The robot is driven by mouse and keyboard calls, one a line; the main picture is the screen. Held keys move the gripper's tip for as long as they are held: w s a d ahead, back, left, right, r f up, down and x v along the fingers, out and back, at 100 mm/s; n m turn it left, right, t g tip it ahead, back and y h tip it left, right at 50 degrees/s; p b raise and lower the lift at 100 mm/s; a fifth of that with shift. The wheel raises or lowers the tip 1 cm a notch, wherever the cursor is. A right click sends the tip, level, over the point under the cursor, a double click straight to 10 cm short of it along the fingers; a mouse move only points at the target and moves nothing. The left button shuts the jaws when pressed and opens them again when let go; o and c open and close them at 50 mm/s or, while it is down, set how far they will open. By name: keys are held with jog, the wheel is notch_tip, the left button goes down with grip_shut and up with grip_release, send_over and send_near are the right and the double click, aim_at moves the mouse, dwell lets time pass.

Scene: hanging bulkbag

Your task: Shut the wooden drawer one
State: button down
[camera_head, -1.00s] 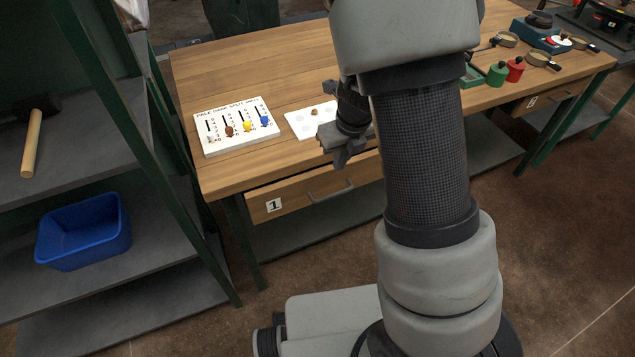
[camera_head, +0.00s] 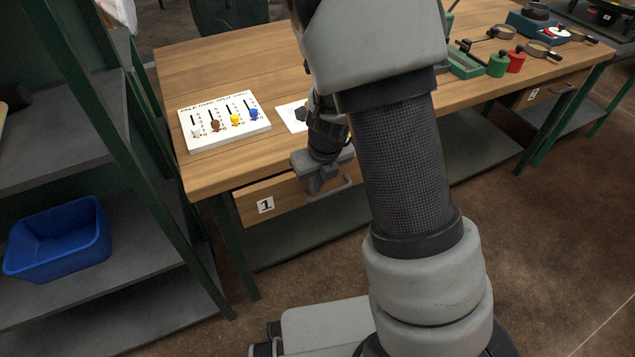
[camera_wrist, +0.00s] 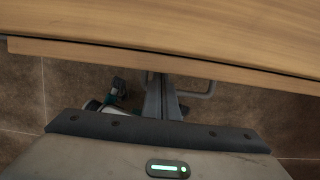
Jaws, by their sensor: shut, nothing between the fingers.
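Wooden drawer one (camera_head: 285,192) is under the near edge of the wooden table, marked with a white "1" label (camera_head: 265,205). Its front is close to the tabletop edge; in the wrist view its top strip (camera_wrist: 85,50) shows just past that edge. I cannot tell whether a small gap is left. Its grey bar handle (camera_head: 345,187) also shows in the wrist view (camera_wrist: 208,90). My gripper (camera_head: 312,188) is shut and empty, pointing down at the drawer front, left of the handle. Its fingers (camera_wrist: 160,98) look close to the front; contact is unclear.
On the tabletop (camera_head: 215,65) are a white board with coloured pegs (camera_head: 225,125) and a white card (camera_head: 292,115). Green and red weights (camera_head: 497,65) stand at right. A green-framed shelf with a blue bin (camera_head: 60,240) is at left. The floor in front is clear.

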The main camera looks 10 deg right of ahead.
jog(key=shift+w+r, duration=0.1)
jog(key=shift+w+a+p, duration=0.2)
jog(key=shift+w+p, duration=0.35)
jog(key=shift+p, duration=0.05)
jog(key=shift+w+a+p, duration=0.15)
jog(key=shift+w+p, duration=0.4)
